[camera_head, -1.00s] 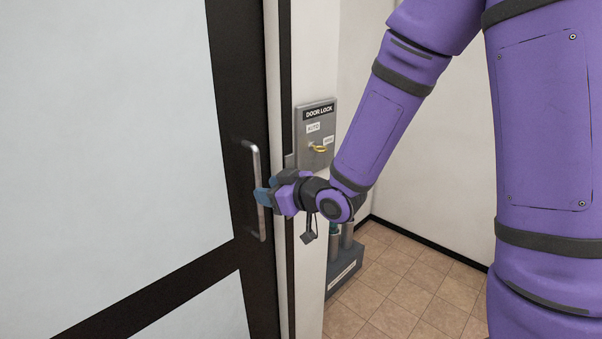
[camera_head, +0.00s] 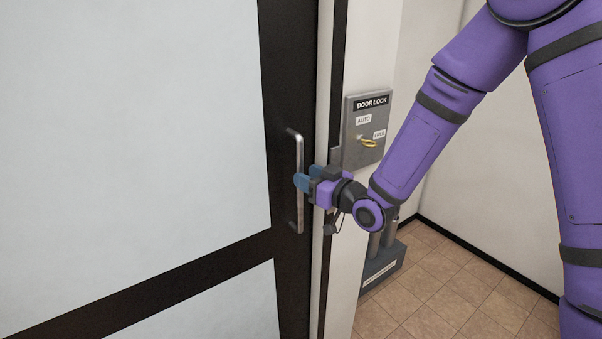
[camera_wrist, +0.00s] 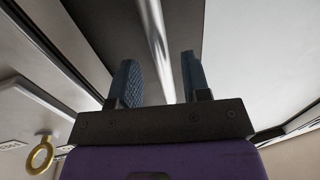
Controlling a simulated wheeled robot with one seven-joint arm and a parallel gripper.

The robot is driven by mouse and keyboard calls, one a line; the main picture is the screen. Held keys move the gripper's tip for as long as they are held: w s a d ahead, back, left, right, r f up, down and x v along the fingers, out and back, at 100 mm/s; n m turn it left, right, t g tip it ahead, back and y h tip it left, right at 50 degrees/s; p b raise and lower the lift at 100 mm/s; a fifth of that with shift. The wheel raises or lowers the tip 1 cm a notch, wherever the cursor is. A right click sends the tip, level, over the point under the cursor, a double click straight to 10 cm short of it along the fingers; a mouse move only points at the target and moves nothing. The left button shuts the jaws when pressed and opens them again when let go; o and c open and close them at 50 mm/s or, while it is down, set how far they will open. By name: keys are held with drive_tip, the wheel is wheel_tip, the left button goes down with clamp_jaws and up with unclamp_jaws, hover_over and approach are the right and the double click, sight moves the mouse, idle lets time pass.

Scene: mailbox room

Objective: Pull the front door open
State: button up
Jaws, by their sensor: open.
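The front door (camera_head: 130,130) has a dark frame and pale frosted panels and fills the left of the head view. It looks closed. Its vertical metal handle (camera_head: 299,215) is on the dark stile near the door's right edge. My gripper (camera_head: 303,178) is at the handle's middle height, with its blue fingertips at the bar. In the wrist view the two fingers (camera_wrist: 157,80) are apart, and the handle bar (camera_wrist: 157,38) lies in line with the gap between them. I cannot tell whether either finger touches the bar.
A grey stand (camera_head: 383,272) is on the tiled floor (camera_head: 440,290) below. The floor to the right looks clear.

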drive_tip(key=x, duration=0.3)
drive_tip(key=shift+a, duration=0.1)
